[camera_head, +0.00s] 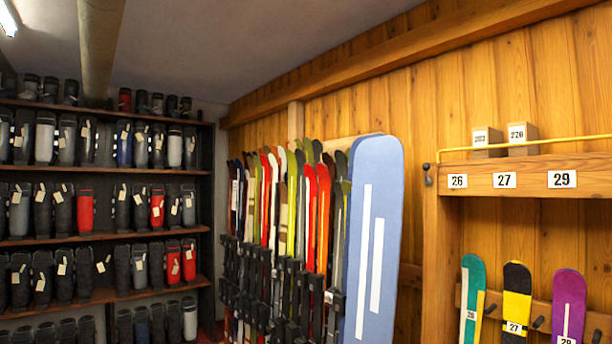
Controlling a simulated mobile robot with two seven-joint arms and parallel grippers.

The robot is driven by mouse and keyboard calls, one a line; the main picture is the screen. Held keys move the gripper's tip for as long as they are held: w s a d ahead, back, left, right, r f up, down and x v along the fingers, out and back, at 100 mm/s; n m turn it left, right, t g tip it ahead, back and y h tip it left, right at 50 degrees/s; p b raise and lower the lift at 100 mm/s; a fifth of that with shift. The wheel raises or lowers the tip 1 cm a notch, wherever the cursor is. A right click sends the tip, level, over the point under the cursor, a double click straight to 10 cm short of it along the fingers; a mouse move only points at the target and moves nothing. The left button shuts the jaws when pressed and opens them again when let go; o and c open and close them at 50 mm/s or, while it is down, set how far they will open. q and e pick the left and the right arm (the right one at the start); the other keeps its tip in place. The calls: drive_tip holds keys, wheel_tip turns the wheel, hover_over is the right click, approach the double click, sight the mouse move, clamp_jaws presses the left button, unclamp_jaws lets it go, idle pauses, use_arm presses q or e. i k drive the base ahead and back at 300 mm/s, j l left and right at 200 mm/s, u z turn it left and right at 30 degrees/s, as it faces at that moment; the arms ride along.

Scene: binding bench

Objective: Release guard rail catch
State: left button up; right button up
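A thin yellow guard rail (525,145) runs along the top of a wooden shelf (590,172) at the right and leaves the picture at the right edge. A small dark knob-like part (427,174), possibly the catch, sits near the rail's left end on the side of the shelf. It is too small to tell whether it is fastened. Neither of my grippers shows in this view.
Two small boxes, marked 203 (487,141) and what looks like 270 (522,138), stand on the shelf. Short boards (517,300) hang below. A tall blue board (374,240) and a row of skis (300,210) stand left of the shelf. Boot racks (100,170) fill the left.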

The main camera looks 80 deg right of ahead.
sight(427, 181)
drive_tip(key=i+j+z, duration=0.1)
drive_tip(key=z, duration=1.65)
